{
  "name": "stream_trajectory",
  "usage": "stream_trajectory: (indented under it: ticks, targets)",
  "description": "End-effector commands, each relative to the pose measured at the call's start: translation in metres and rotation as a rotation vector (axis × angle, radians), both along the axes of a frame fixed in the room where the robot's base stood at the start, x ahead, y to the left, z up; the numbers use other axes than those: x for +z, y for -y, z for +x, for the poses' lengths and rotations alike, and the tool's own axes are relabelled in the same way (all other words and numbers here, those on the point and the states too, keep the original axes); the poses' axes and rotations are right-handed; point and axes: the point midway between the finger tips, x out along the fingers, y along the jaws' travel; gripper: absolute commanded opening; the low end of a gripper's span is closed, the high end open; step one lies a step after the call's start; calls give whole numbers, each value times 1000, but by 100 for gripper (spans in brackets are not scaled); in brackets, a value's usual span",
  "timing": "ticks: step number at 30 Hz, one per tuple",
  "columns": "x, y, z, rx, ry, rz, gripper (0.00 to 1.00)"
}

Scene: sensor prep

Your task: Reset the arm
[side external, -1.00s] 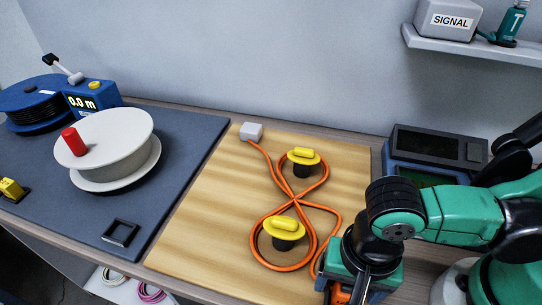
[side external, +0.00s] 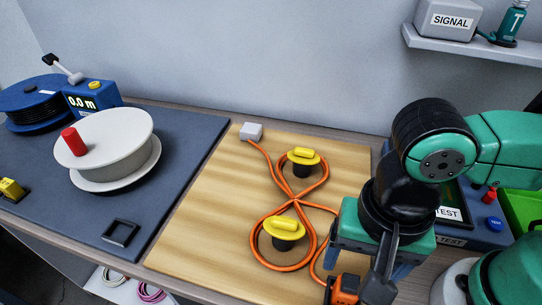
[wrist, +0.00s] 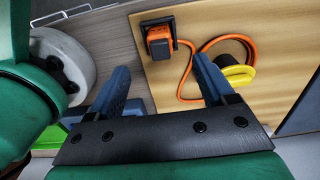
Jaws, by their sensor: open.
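My gripper (side external: 365,268) is raised above the front right corner of the wooden board (side external: 215,215), fingers pointing down. In the wrist view my gripper (wrist: 160,72) has its two blue fingers wide apart with nothing between their pads. The orange-and-black connector (side external: 345,290) on the orange cable's end is below it, clear of the fingers; it also shows beyond the fingertips in the wrist view (wrist: 158,40). The orange cable (side external: 297,205) lies in a figure eight around two yellow-topped posts (side external: 303,158) (side external: 284,228). Its far end meets a small white block (side external: 251,131).
A test box with a TEST label (side external: 450,213) and a green tray (side external: 521,208) stand right, partly behind my arm. A white reel (side external: 105,145), a blue meter (side external: 92,96) and a cable spool (side external: 35,104) stand left. A shelf (side external: 480,50) hangs upper right.

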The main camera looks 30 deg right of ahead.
Motion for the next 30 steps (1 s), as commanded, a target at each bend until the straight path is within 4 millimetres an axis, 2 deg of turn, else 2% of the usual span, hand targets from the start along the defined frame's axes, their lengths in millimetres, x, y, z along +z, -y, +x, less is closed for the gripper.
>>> stream_trajectory:
  ticks: [5, 8, 10, 14, 19, 24, 27, 30]
  targets:
    - [0, 1, 2, 5, 4, 4, 76]
    - [1, 6, 14, 46, 31, 31, 76]
    - [2, 15, 29, 109, 77, 61, 76]
    - [7, 46, 68, 283, 232, 90, 76]
    - [18, 99, 108, 525, 448, -14, 76]
    - [28, 142, 126, 689, 560, -173, 76]
    - [32, 154, 129, 737, 583, -228, 76]
    - [32, 156, 130, 749, 586, -239, 76]
